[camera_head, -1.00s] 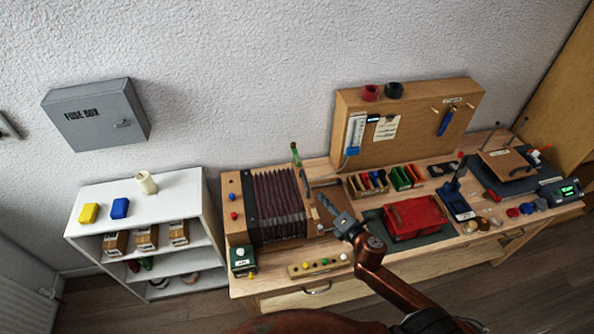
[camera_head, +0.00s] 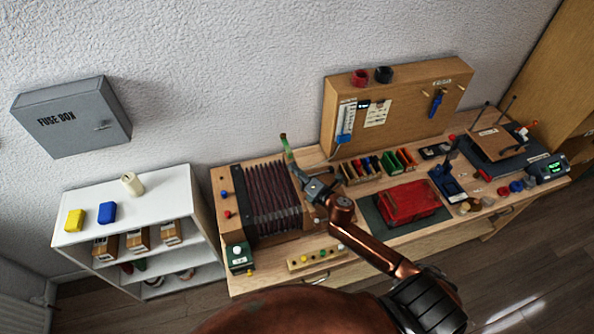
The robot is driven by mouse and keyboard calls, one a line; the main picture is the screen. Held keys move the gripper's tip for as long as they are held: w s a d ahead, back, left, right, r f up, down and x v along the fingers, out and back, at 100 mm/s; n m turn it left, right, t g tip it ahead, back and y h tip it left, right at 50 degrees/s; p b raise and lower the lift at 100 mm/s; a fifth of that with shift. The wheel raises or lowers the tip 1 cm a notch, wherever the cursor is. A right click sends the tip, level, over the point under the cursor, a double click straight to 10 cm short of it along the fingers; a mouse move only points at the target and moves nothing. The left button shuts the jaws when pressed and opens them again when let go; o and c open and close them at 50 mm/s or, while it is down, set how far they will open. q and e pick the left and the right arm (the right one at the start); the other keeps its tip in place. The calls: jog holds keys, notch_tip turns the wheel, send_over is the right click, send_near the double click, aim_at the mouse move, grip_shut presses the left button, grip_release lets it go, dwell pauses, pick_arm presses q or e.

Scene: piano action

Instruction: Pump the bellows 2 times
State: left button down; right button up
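The bellows (camera_head: 268,200) stands at the left end of the workbench, its dark reddish pleats spread beside a wooden end board with blue and red knobs. My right gripper (camera_head: 298,172) is at the right end of the pleats, close to the bellows' right side. Its fingers are small and dark here, and I cannot tell whether they are open, shut or touching the bellows. The gripper body partly hides the bellows' right end and any handle there. My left gripper is not in view.
A green-topped upright piece (camera_head: 285,145) stands just behind my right gripper. A red box (camera_head: 408,202) and small divided bins (camera_head: 377,167) lie to the right. A button strip (camera_head: 318,257) is in front. A white shelf (camera_head: 160,205) stands left of the bench.

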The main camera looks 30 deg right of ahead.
grip_shut()
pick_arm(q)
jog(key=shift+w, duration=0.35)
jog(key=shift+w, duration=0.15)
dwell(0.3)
